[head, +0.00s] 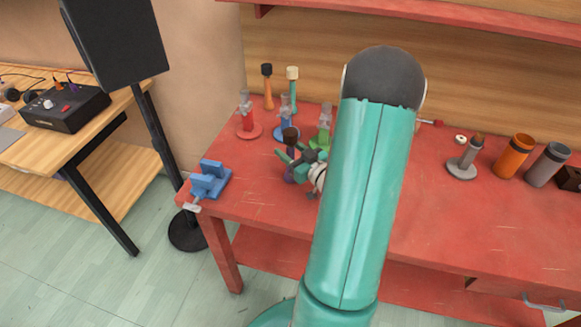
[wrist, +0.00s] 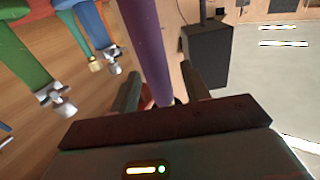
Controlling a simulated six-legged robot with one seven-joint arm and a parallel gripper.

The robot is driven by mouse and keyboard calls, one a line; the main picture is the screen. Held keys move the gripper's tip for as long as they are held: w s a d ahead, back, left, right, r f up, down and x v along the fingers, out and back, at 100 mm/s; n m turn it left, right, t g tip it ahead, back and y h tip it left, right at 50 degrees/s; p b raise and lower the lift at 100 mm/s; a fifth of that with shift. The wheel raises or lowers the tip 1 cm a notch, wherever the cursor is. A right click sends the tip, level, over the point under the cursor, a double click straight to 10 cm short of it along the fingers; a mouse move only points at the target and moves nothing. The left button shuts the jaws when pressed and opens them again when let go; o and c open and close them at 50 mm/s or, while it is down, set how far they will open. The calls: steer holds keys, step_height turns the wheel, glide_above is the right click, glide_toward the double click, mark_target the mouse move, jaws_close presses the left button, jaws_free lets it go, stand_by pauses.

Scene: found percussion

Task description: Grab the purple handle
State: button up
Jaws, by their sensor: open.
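The purple handle (wrist: 147,45) runs down from the top of the wrist view between the two fingers of my gripper (wrist: 160,72). The fingers are apart, one on each side of it, and I cannot tell whether either touches it. Its lower end is partly hidden by my gripper's body. In the head view my gripper (head: 287,160) is at the left part of the red table. A little of the purple handle (head: 289,175) shows beside the gripper, below a dark top. The rest is hidden behind my gripper.
A red-based (head: 247,130), a blue (head: 284,128) and a green stand (head: 320,139) are close behind my gripper. A blue vise-like block (head: 210,180) sits at the table's left edge. Orange (head: 514,157) and grey cups (head: 547,165) stand at right. A black speaker (head: 115,45) is at left.

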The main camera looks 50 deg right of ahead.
steer(key=shift+c, duration=0.5)
jaws_close()
steer(key=shift+r, duration=0.1)
